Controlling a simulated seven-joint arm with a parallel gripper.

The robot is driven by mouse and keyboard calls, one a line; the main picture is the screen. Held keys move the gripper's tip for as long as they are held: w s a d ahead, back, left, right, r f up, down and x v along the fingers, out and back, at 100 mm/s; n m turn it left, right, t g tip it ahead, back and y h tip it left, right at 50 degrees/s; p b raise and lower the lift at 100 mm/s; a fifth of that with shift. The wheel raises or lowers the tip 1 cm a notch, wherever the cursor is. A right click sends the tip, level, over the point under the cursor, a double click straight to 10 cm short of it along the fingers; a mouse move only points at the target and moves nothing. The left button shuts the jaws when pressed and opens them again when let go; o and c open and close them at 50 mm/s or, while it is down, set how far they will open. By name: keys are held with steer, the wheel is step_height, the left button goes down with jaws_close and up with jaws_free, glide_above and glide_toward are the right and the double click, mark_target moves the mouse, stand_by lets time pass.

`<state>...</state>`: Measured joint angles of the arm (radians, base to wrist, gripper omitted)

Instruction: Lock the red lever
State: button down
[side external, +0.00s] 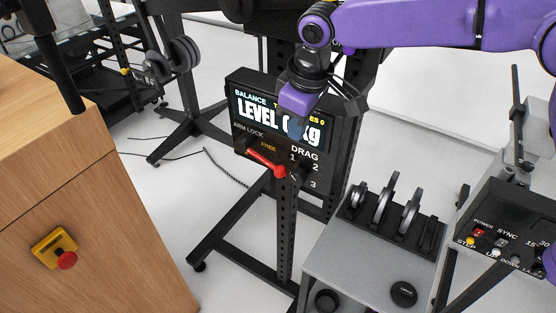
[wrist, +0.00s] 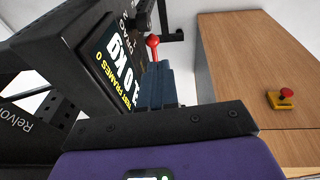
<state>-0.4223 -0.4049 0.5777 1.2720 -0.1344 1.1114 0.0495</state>
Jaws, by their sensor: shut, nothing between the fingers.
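The red lever (side external: 265,162) is on the lower left part of a black panel (side external: 240,148), below the words "ARM LOCK" and "FREE". It slants from upper left to lower right. In the wrist view its red end (wrist: 152,41) shows just beyond my fingertips. My gripper (side external: 295,130) is in front of the panel's display, above and to the right of the lever. In the wrist view its dark fingers (wrist: 154,82) are together and empty. Whether the fingers touch the panel or lever, I cannot tell.
The panel's display (side external: 255,108) reads "LEVEL" and is partly hidden by my gripper. A drag knob (side external: 294,167) is right of the lever. A wooden cabinet (side external: 120,215) with a red button (side external: 66,260) stands left. A grey bench (side external: 350,260) with discs is lower right.

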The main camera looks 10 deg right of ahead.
steer(key=shift+m, duration=0.3)
steer(key=shift+w+a+f, duration=0.35)
steer(key=shift+w+a, duration=0.5)
steer(key=shift+a, duration=0.05)
steer(key=shift+w+a+f, duration=0.3)
steer(key=shift+w+a, duration=0.5)
steer(key=shift+a, duration=0.05)
glide_above(276, 169)
steer(key=s+a, duration=0.1)
steer(key=s, duration=0.1)
steer(key=s+f+x, duration=0.1)
steer(key=s+x, duration=0.1)
steer(key=x, duration=0.7)
steer(key=f, duration=0.1)
steer(key=d, duration=0.1)
steer(key=f, duration=0.1)
steer(key=shift+w+d+f, duration=0.2)
steer(key=shift+w+f, duration=0.15)
steer(key=shift+w+d+f, duration=0.1)
steer(key=shift+d+f, duration=0.1)
steer(key=shift+f, duration=0.2)
